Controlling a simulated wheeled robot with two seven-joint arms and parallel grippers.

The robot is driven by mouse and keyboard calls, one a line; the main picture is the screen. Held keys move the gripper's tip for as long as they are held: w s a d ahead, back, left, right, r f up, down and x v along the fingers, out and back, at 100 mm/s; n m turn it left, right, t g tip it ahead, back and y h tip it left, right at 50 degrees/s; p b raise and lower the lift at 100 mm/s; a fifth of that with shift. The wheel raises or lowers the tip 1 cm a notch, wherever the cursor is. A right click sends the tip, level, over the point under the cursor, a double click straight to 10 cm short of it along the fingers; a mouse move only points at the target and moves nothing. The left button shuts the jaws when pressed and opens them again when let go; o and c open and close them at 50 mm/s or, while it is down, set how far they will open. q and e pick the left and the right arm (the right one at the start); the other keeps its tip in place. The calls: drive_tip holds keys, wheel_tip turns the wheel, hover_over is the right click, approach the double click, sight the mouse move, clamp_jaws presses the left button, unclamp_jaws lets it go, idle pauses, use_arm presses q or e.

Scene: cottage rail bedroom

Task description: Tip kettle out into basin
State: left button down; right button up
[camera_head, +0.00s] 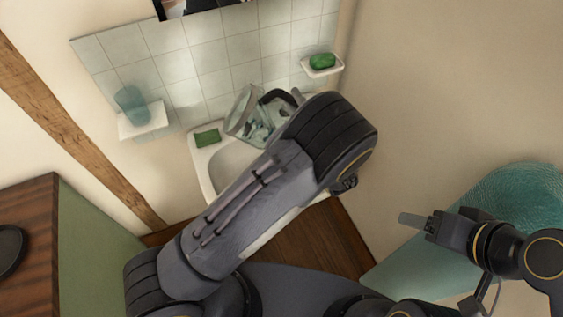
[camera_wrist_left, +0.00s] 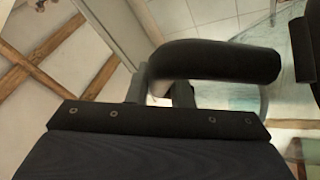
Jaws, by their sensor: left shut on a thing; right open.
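The clear glass kettle (camera_head: 241,117) with a black handle (camera_head: 279,97) is over the back of the white basin (camera_head: 203,171) in the head view. Its glass body looks tilted; I cannot tell whether anything is pouring out. My left forearm covers much of the basin and hides my left gripper there. In the left wrist view, the black handle (camera_wrist_left: 215,60) stands just beyond my left gripper (camera_wrist_left: 160,118), which is shut on the kettle. Glass shows behind the handle at the right. My right gripper (camera_head: 412,220) is open and empty, well to the right of the basin.
A green soap bar (camera_head: 207,138) lies on the basin's back left rim. Wall shelves hold a blue glass (camera_head: 131,104) at left and another green soap (camera_head: 322,61) at right. A teal textured object (camera_head: 520,190) is beside my right arm. Tiled wall (camera_head: 205,75) stands close behind.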

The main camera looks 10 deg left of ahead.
use_arm(q)
drive_tip(key=shift+w+d+f+m+t, duration=0.1)
drive_tip(key=shift+d+f+m+t, duration=0.45)
drive_tip(key=shift+d, duration=0.3)
idle(0.6)
drive_tip(key=shift+w+d+f+m+t+h, duration=0.1)
drive_tip(key=shift+d+f+m+t+h, duration=0.2)
drive_tip(key=shift+d+m+t, duration=0.35)
drive_tip(key=shift+d+f+m+t+h, duration=0.3)
drive_tip(key=shift+d+m, duration=0.4)
drive_tip(key=shift+d, duration=0.1)
idle(1.6)
drive_tip(key=shift+w+d+f+m+t+h+b, duration=0.1)
drive_tip(key=shift+d+f+m+t+h+b, duration=0.4)
drive_tip(key=shift+d+m, duration=0.3)
drive_tip(key=shift+w+d+f+m+t+h+b, duration=0.15)
drive_tip(key=shift+d+f+m+t+h, duration=0.25)
drive_tip(key=shift+d+m+t, duration=0.35)
idle(2.0)
